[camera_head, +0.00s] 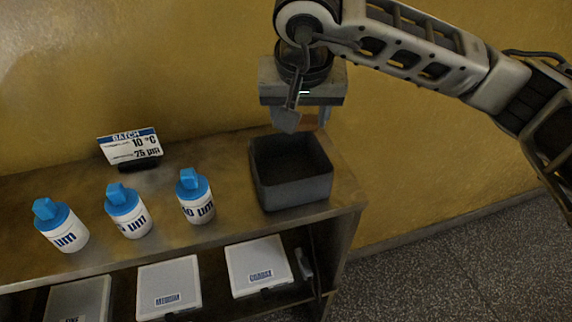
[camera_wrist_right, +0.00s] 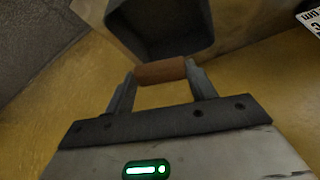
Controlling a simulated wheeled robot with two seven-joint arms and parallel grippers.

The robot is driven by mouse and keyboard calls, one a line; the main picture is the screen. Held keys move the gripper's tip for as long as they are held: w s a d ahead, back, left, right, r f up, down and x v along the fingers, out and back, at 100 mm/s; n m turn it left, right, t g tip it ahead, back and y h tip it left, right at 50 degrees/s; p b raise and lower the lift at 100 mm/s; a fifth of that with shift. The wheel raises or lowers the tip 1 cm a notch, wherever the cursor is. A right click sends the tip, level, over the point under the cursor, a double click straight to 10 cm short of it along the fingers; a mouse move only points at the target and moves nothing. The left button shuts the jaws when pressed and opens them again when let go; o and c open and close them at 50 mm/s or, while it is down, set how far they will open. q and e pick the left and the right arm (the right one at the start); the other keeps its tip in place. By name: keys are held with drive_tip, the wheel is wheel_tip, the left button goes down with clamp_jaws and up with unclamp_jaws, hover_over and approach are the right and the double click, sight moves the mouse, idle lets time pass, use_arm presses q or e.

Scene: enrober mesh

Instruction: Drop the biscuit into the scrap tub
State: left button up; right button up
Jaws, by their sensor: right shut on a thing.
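My right gripper (camera_head: 303,122) is above the back part of the dark grey scrap tub (camera_head: 292,192), which stands at the right end of the metal shelf top. In the right wrist view my right gripper (camera_wrist_right: 162,75) is shut on a brown biscuit (camera_wrist_right: 160,71), held between the two fingertips. My left gripper is not in view.
Several white bottles with blue caps (camera_head: 128,212) stand left of the tub. A batch sign (camera_head: 130,147) stands behind them. White labelled boxes (camera_head: 168,288) lie on the lower shelf. A yellow wall (camera_head: 200,60) is close behind; open floor (camera_head: 450,260) lies to the right.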

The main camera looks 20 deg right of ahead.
wheel_tip(320, 180, down, 4)
drive_tip(key=shift+f+b, duration=0.15)
drive_tip(key=shift+b, duration=0.7)
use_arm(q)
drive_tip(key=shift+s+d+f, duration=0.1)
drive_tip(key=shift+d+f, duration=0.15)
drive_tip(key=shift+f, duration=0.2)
use_arm(e)
drive_tip(key=shift+f, duration=0.35)
drive_tip(key=o, duration=0.8)
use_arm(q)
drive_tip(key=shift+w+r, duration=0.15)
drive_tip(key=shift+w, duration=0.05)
use_arm(e)
drive_tip(key=shift+o, duration=0.2)
